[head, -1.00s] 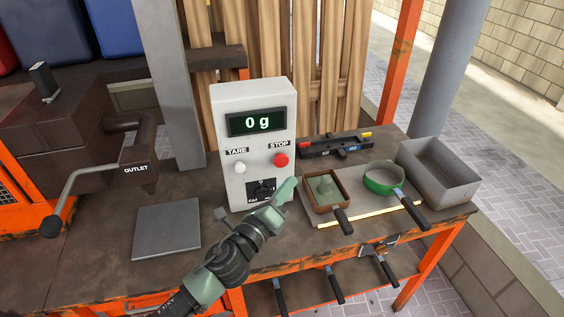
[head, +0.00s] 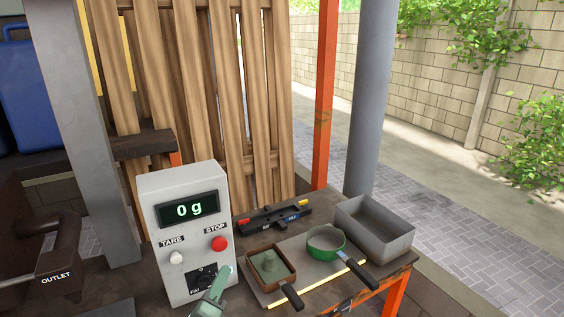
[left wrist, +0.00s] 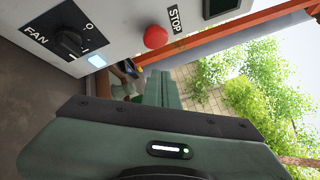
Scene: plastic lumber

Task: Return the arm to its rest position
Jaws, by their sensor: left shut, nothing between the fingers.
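My left gripper (head: 216,288) is at the bottom of the head view, in front of the lower right part of the white control box (head: 151,215). Its green fingers are together with nothing between them; in the left wrist view the gripper (left wrist: 163,88) points past the box's face. The box carries a "0 g" display (head: 188,209), a white TARE button (head: 177,257), a red STOP button (head: 219,243) and a black fan knob, which shows in the left wrist view (left wrist: 70,42). My right gripper is in neither view.
Right of the box are a brown square pan (head: 286,257), a green round pan (head: 326,251), a black tool holder (head: 272,218) and a grey metal bin (head: 385,238). An outlet pipe (head: 58,262) is at left. Wooden planks and an orange post stand behind. The paved yard at right is open.

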